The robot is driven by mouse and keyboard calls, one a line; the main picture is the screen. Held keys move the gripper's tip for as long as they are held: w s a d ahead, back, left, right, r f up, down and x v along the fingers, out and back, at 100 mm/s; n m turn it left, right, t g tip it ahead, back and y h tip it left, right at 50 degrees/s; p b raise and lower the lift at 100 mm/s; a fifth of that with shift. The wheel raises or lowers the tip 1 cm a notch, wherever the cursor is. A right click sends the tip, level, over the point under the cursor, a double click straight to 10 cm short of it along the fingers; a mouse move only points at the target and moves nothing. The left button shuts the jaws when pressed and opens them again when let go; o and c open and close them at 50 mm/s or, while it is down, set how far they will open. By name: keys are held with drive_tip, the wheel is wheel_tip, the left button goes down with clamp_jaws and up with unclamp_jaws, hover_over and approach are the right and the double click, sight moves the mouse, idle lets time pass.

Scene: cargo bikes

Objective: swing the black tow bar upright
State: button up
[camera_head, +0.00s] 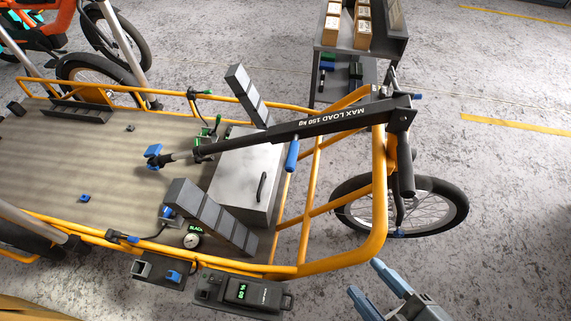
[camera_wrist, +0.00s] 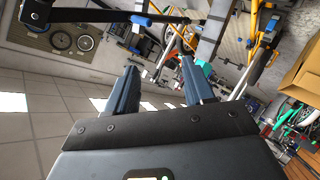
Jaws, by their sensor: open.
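The black tow bar (camera_head: 330,122), marked "MAX LOAD 150 kg", lies lengthwise over the orange cargo bike's bed. Its right end meets a dark bracket (camera_head: 402,112) at the front of the frame. Its left end carries a blue piece (camera_head: 153,156). A blue grip (camera_head: 292,155) hangs below its middle. My gripper (camera_head: 363,276) is open and empty, at the lower right, outside the frame rail and apart from the bar. In the wrist view, my gripper (camera_wrist: 160,68) points toward a dark bar with a blue part across the top, likely the tow bar.
A grey lidded box (camera_head: 243,180) sits under the bar, with dark ramp-like pieces (camera_head: 210,215) beside it. The orange rail (camera_head: 340,256) runs between my gripper and the bar. A front wheel (camera_head: 440,208) stands right. A shelf with cartons (camera_head: 335,22) stands behind.

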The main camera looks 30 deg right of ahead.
drive_tip(key=w+a+f+n+h+b, duration=0.1)
drive_tip(key=w+a+f+n+b, duration=0.1)
drive_tip(key=w+f+n+b, duration=0.55)
drive_tip(key=n+t+h+b, duration=0.1)
drive_tip(key=n+h+b, duration=0.6)
drive_tip(key=n+h, duration=0.3)
approach(289, 171)
drive_tip(key=w+d+f+n, duration=0.1)
drive_tip(key=w+d, duration=0.3)
drive_tip(key=w, duration=0.1)
drive_tip(key=shift+w+d+r+n, duration=0.15)
drive_tip(key=shift+w+r+n, duration=0.15)
drive_tip(key=shift+r, duration=0.1)
drive_tip(key=shift+b+x, duration=1)
drive_tip(key=shift+x, duration=2.85)
drive_tip(key=shift+r, duration=0.1)
drive_tip(key=shift+c, duration=0.5)
clamp_jaws()
